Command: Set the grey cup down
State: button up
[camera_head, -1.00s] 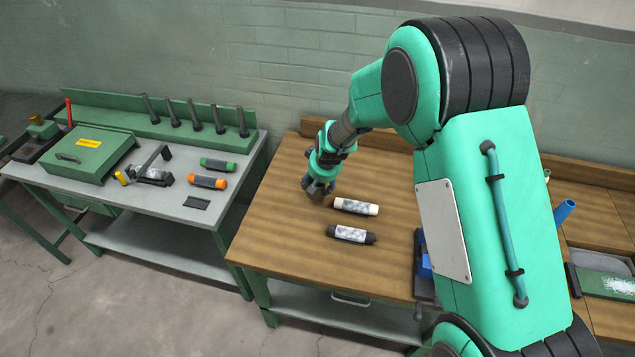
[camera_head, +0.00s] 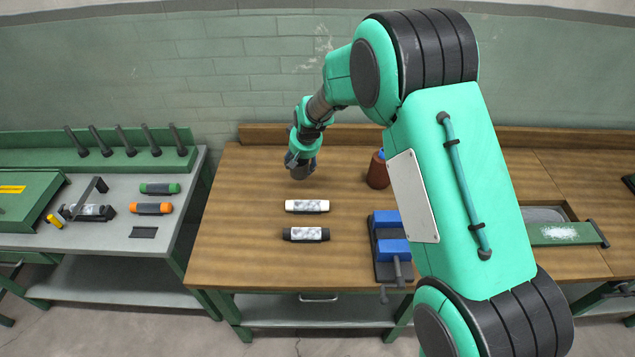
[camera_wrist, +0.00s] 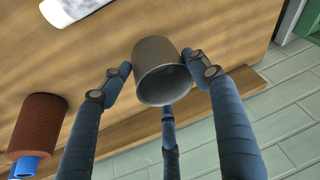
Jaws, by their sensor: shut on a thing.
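The grey cup (camera_wrist: 160,68) is between the fingers of my gripper (camera_wrist: 158,82) in the wrist view, with its open mouth facing the camera. The fingers are shut on its sides. In the head view the cup (camera_head: 300,173) is a small dark shape under my gripper (camera_head: 300,163), partly hidden by the fingers. It is over the back left part of the wooden bench (camera_head: 235,225). I cannot tell whether its base touches the wood.
A white-ended roll (camera_head: 307,206) and a black-ended roll (camera_head: 305,234) lie in front of the cup. Bare wood lies left of the cup. A grey bench (camera_head: 120,235) stands further left.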

jog(key=w+d+r+m, duration=0.1)
jog(key=w+d, duration=0.2)
jog(key=d, duration=0.4)
jog(key=shift+w+r+h, duration=0.3)
jog(key=shift+w+r, duration=0.1)
notch_tip(320, 180, down, 6)
jog(key=shift+f, duration=0.15)
jog(key=shift+f, duration=1.85)
jog(key=shift+f+b, duration=0.2)
jog(key=shift+b, duration=0.15)
jog(key=o, duration=1.2)
